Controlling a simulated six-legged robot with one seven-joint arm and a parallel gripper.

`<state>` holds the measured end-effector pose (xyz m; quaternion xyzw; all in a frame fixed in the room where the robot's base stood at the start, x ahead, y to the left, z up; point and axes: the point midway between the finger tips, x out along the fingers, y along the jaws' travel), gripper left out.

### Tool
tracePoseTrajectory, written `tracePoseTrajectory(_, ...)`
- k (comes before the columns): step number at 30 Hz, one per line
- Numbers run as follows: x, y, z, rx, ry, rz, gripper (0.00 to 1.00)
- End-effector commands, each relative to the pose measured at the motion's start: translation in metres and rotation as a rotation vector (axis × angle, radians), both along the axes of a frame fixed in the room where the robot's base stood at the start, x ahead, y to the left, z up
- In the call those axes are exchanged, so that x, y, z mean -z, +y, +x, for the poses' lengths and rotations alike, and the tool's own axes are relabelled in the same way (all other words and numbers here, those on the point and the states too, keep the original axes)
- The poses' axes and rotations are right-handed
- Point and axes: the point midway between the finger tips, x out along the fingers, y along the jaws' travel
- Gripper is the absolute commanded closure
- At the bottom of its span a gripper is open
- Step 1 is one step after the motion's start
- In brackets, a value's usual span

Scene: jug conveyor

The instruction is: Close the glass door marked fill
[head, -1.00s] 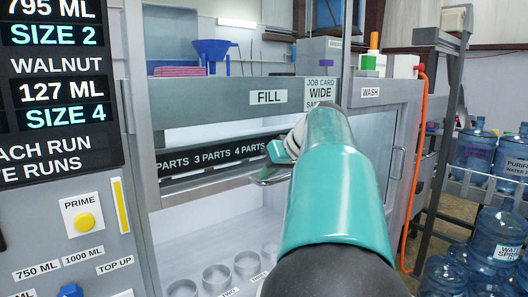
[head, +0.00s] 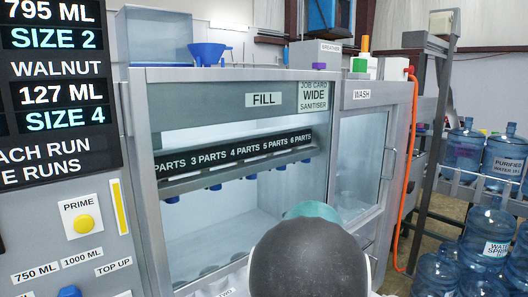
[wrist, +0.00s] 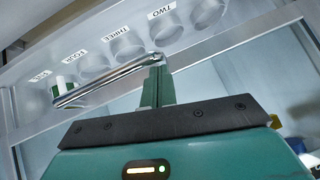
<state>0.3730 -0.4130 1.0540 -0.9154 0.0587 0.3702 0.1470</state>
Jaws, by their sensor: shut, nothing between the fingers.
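The glass door marked FILL (head: 165,125) is a framed pane over the filling bay; the FILL label (head: 263,99) shows on the header. Its lower edge is low in the head view, partly behind my arm. In the wrist view a shiny bar handle (wrist: 105,82) runs along a grey rail (wrist: 215,42). My gripper (wrist: 157,66) is shut and empty, its fingertips at the right end of the handle; I cannot tell whether they press on it. In the head view my arm hides the gripper and handle.
Round cup places labelled TWO (wrist: 166,28) and THREE (wrist: 128,42) line the bay. The wash door (head: 360,165) stands to the right, with an orange hose (head: 407,180) beside it. Blue water jugs (head: 490,235) are at far right. The control panel with a yellow PRIME button (head: 83,223) is at left.

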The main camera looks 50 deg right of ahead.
Motion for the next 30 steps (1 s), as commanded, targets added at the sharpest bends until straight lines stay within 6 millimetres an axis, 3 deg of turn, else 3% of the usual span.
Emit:
tracePoseTrajectory(3, 0.027, 0.001, -0.001, 0.0, 0.004, 0.005, 1.0)
tracePoseTrajectory(10, 0.05, 0.002, -0.001, 0.001, 0.002, 0.003, 1.0)
tracePoseTrajectory(30, 0.046, 0.002, 0.004, -0.001, -0.001, 0.0, 1.0)
